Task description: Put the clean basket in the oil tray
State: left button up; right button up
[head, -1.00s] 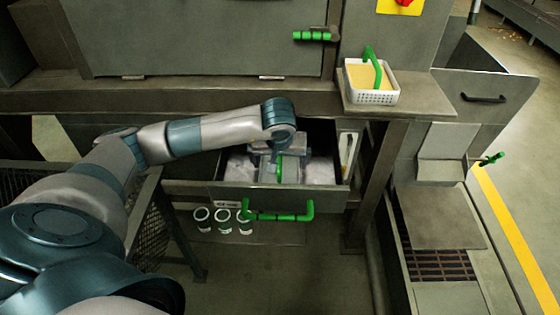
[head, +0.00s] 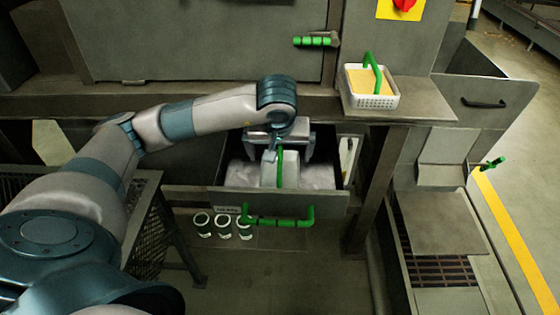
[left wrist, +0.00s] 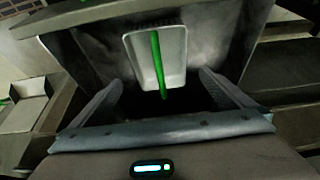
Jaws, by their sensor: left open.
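A white basket (head: 268,172) with an upright green bar handle (head: 281,168) stands inside the open grey metal drawer (head: 240,199), between pale grey contents. My right gripper is not in view.
A second white basket (head: 373,101), filled with yellow material, stands on the shelf (head: 425,106) at the right. The drawer front has a green handle (head: 280,218). A mesh-sided frame (head: 140,225) stands at the left.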

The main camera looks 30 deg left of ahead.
pick_arm(q)
jog(key=shift+v, duration=1.75)
